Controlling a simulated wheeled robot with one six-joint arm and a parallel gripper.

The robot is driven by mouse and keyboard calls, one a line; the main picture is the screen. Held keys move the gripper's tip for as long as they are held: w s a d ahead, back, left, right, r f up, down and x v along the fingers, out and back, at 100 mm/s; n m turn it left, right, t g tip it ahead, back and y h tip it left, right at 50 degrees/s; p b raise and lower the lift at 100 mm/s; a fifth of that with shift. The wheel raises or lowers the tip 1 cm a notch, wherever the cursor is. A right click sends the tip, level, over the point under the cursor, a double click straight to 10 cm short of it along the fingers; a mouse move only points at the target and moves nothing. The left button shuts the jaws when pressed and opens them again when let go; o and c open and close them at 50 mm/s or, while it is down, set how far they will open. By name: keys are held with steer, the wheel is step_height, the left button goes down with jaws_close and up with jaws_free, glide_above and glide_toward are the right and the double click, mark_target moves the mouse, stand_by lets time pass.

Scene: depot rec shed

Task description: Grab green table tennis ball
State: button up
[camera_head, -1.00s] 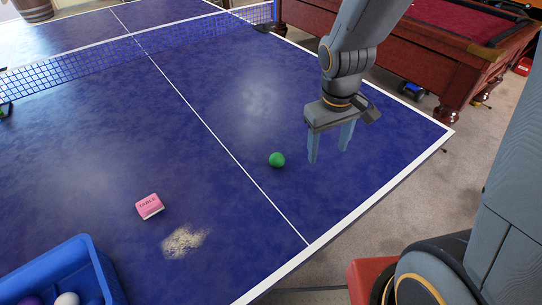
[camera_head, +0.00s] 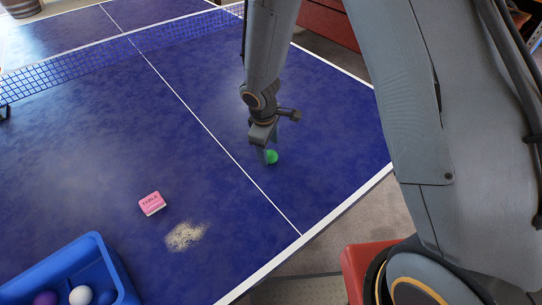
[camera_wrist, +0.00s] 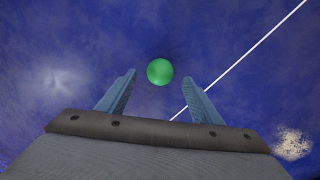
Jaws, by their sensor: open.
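The green table tennis ball (camera_head: 272,157) rests on the blue table tennis table (camera_head: 190,150), right of the white centre line. My gripper (camera_head: 265,154) is at the ball, and one finger covers part of the ball's left side in the head view. In the wrist view the ball (camera_wrist: 160,71) lies just beyond the fingertips, centred between the two spread fingers of my gripper (camera_wrist: 158,83). My gripper is open and empty. I cannot tell whether a fingertip touches the ball.
A pink box (camera_head: 152,203) and a pale powdery patch (camera_head: 185,235) lie left of the ball. A blue bin (camera_head: 98,248) with several balls stands at the lower left. The net (camera_head: 70,72) crosses the table farther back. The table around the ball is clear.

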mark_target(270, 153)
steer(key=shift+w+d+f, duration=0.1)
steer(key=shift+w+f, duration=0.05)
steer(key=shift+f, duration=0.8)
steer(key=shift+w+d+f, duration=0.1)
steer(key=shift+f, duration=0.8)
steer(key=c, duration=1.1)
